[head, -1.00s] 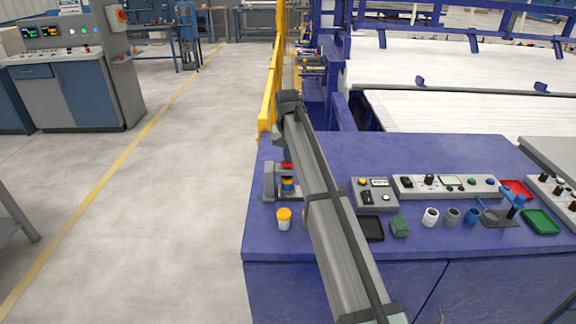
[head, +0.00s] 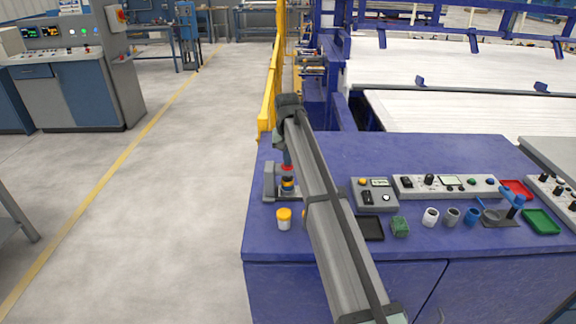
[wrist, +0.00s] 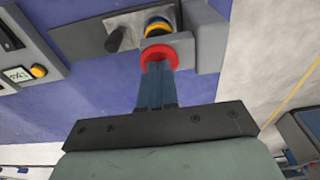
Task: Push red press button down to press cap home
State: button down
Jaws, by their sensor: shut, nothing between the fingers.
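The red press button (wrist: 158,57) sits at the top of a grey press (wrist: 205,38); in the head view the button (head: 287,168) is partly beside my arm. A yellow-and-black piece (wrist: 158,26) stands below the button, lined up with it. My gripper (wrist: 157,70) is shut and empty, its blue fingers pointing down at the button. The fingertips overlap the button's face in the wrist view and look to be on it; exact contact cannot be told. In the head view my gripper (head: 288,162) is directly above the button.
A white jar with a yellow lid (head: 284,219) stands in front of the press. A grey control box (head: 375,194), a black tray (head: 371,228) and a green block (head: 400,226) lie to the right.

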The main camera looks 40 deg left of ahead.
dwell(0.3)
notch_tip(320, 180, up, 7)
dwell(1.0)
dwell(0.6)
